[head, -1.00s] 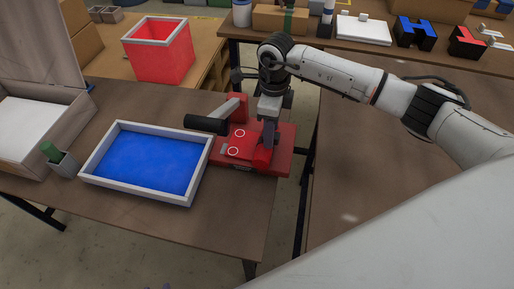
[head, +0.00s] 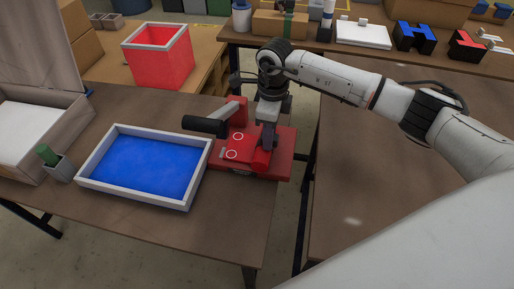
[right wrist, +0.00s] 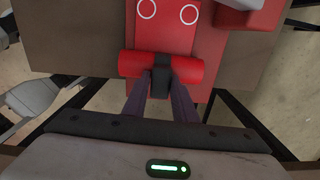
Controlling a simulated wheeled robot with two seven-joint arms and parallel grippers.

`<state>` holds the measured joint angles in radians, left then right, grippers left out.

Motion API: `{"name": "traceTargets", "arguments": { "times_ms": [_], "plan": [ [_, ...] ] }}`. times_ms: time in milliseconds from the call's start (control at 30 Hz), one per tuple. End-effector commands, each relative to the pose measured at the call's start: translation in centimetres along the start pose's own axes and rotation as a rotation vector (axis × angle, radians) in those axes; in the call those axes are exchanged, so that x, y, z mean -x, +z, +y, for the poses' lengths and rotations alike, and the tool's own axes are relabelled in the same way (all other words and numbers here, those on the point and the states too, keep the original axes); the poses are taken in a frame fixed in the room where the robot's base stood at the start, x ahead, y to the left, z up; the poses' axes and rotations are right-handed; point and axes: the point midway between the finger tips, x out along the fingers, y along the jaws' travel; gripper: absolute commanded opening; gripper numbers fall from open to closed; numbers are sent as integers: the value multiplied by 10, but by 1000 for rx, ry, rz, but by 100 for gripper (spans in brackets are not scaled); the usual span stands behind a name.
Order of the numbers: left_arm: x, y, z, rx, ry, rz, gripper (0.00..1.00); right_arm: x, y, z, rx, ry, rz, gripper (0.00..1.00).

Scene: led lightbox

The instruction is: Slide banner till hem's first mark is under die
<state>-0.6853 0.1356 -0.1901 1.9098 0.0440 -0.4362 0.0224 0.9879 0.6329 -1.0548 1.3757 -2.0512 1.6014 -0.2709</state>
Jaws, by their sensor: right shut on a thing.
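The red banner (head: 243,146) lies flat with two white ring marks in its surface, beside the press's black handle. Its end is a thick red roll (right wrist: 135,64), which also shows in the head view (head: 262,160). My right gripper (right wrist: 161,76) is shut on the roll's middle. In the head view my right gripper (head: 267,138) comes down over the roll from above. The red press (head: 282,165) has a black-gripped lever (head: 204,126) pointing left. Its die is hidden or cannot be told apart. My left gripper is not in view.
A white-rimmed tray with a blue bottom (head: 103,186) stands left of the press. A red bin (head: 160,60) stands behind. A white open box (head: 20,125) and a small cup (head: 60,168) are at far left. The front table surface is bare.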

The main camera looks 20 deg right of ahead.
Motion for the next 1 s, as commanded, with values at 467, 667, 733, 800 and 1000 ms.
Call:
{"name": "traceTargets", "arguments": {
  "times_ms": [467,667,733,800,1000],
  "plan": [
    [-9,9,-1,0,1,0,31,-15,5,-4,1,1,14,0],
    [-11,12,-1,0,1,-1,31,-14,6,-8,1,2,14,0],
    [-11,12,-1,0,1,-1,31,-14,6,-8,1,2,14,0],
    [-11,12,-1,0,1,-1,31,-14,6,-8,0,1,14,35],
    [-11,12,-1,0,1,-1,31,-13,7,-6,2,7,12,45]
  ]
}}
